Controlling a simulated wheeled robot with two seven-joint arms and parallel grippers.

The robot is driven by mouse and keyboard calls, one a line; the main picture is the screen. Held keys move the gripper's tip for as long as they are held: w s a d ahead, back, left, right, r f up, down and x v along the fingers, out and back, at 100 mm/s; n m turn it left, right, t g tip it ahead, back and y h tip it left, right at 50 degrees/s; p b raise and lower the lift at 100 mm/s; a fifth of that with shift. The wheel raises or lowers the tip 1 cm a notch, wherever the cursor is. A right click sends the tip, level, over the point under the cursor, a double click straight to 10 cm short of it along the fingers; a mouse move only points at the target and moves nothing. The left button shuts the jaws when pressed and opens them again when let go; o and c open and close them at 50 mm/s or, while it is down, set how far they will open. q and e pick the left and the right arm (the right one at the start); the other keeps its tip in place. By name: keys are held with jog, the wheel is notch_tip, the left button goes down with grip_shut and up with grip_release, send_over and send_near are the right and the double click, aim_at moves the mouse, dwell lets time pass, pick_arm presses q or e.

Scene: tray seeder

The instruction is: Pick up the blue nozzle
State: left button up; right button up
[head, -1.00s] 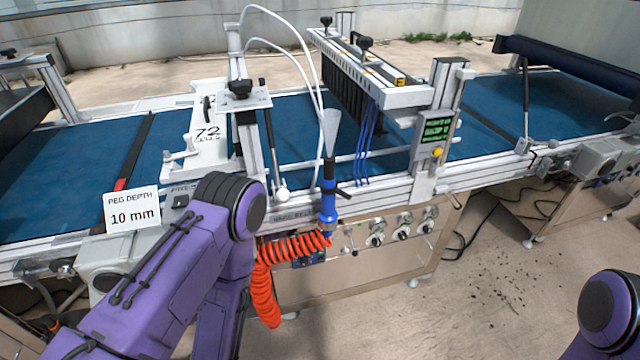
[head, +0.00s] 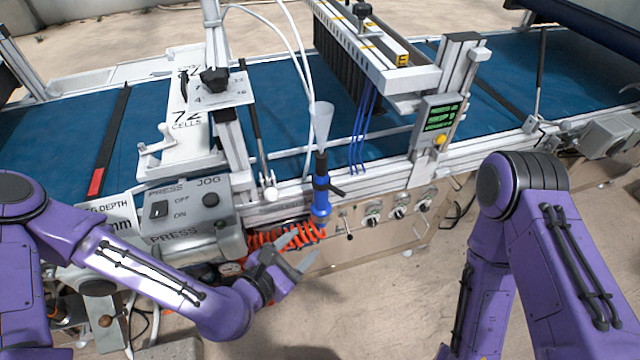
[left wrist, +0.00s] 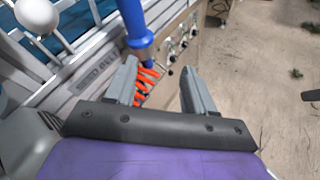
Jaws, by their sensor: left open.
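The blue nozzle (head: 321,188) stands upright at the front rail of the seeder, with a pale cone at its top and a black side lever. My left gripper (head: 298,257) is open and empty, below and a little left of the nozzle in the head view. In the left wrist view the nozzle's blue body (left wrist: 138,30) shows ahead of the open fingers (left wrist: 160,85), above the left finger and apart from it as far as I can tell. My right arm shows at the right, but its gripper is out of frame.
The orange coiled hose (head: 290,237) hangs behind my left gripper. A press control box (head: 190,215) is left of it. A front panel with knobs (head: 372,219) lies right of the nozzle. The floor in front (head: 390,300) is clear.

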aim_at(318, 169)
pick_arm(q)
jog(key=w+r+n+t+b, duration=0.1)
jog(key=w+r, duration=0.1)
jog(key=r, duration=0.1)
jog(key=w+r+n+t+b, duration=0.1)
jog(key=w+r+n+b, duration=0.1)
jog(key=w+r, duration=0.1)
jog(key=w+d+r+n+t+h+b, duration=0.1)
jog(key=w+r, duration=0.2)
jog(key=r, duration=0.1)
jog(key=shift+d+r+b, duration=0.1)
jog(key=shift+r+b, duration=0.2)
jog(key=shift+b, duration=0.1)
jog(key=x, duration=0.2)
jog(key=p+x, duration=0.2)
jog(key=x, duration=0.1)
jog(key=shift+w+d+r, duration=0.25)
jog(key=shift+w+r, duration=0.05)
jog(key=shift+w+d+f+n, duration=0.1)
jog(key=shift+w+d+n, duration=0.1)
jog(key=shift+n, duration=0.1)
jog(key=shift+a, duration=0.1)
grip_shut()
pick_arm(e)
notch_tip(318, 169, down, 2)
jog(key=shift+w+f, duration=0.15)
